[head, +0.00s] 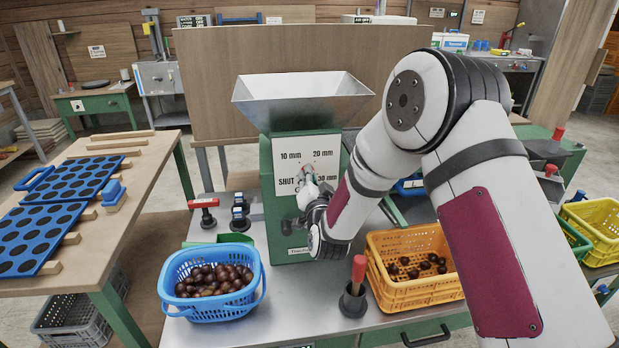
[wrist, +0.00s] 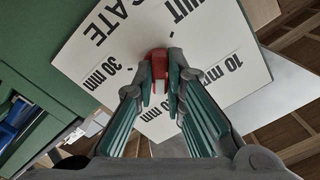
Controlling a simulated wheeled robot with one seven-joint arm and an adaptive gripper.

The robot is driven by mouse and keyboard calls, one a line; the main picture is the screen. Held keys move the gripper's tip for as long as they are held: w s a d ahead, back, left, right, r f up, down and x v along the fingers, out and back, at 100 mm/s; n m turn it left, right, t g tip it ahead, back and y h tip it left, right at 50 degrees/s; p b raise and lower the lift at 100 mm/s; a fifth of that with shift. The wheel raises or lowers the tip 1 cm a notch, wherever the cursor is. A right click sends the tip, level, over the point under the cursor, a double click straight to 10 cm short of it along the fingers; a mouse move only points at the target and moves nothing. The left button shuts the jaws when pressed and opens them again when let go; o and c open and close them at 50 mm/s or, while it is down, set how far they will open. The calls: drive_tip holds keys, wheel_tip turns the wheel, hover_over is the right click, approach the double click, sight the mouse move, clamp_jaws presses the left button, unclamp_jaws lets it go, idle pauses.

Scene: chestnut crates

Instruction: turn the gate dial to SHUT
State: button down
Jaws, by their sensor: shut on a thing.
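The green machine (head: 280,225) with a metal hopper (head: 305,98) stands at the back of the metal table in the head view. Its white dial plate (head: 305,155) reads 10 mm, 20 mm, 30 mm and SHUT. My gripper (head: 307,188) is at the middle of this plate and hides the dial there. In the wrist view the plate (wrist: 105,50) appears turned, and the red gate dial (wrist: 158,62) sits between my fingertips (wrist: 158,78). My gripper is shut on it. I cannot tell which mark the dial points at.
A blue basket (head: 205,305) of chestnuts stands front left of the machine, and an orange crate (head: 405,295) with several chestnuts front right. A red-handled tool (head: 357,275) stands upright between them.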

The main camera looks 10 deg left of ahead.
drive_tip(key=shift+a+n+b, duration=0.1)
drive_tip(key=shift+n+b, duration=0.6)
drive_tip(key=shift+n, duration=15.3)
drive_tip(key=c, duration=1.6)
unclamp_jaws()
drive_tip(key=shift+c, duration=0.2)
